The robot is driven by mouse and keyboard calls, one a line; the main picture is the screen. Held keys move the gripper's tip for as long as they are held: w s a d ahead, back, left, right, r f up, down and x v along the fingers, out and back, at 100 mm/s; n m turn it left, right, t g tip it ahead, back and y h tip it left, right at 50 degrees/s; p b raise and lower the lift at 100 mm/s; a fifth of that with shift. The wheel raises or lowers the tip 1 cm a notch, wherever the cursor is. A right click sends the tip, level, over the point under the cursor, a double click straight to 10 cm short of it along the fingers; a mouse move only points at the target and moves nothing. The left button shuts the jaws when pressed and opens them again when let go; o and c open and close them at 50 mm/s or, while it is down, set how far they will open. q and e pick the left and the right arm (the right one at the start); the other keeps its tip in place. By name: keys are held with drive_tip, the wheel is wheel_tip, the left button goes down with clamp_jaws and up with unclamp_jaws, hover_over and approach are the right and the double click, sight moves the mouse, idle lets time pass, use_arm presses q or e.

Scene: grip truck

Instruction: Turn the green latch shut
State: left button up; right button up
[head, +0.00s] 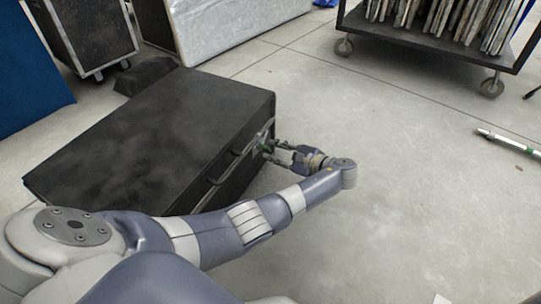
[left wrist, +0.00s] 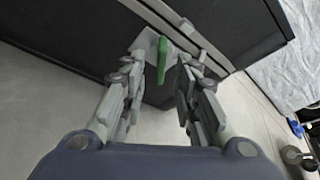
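The green latch (left wrist: 162,60) is on the side of a large black case (head: 150,135). In the left wrist view it is a narrow green piece, standing between my fingers near their tips. In the head view the green latch (head: 266,146) is small and partly hidden by the fingers. My left gripper (left wrist: 160,75) is open around the latch, with a visible gap on both sides. It also shows in the head view (head: 270,150), at the case's right side. My right gripper is in neither view.
The case's side has dark handles (head: 218,180) near the latch. A wheeled rack (head: 430,45) stands at the back right, and a silver-wrapped block (head: 225,25) behind the case. A white-and-green stick (head: 508,141) lies on the floor at right. The floor right of the case is mostly clear.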

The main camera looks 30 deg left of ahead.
sight(269, 149)
use_arm(q)
drive_tip(key=shift+b+x, duration=0.65)
drive_tip(key=shift+x, duration=0.95)
clamp_jaws()
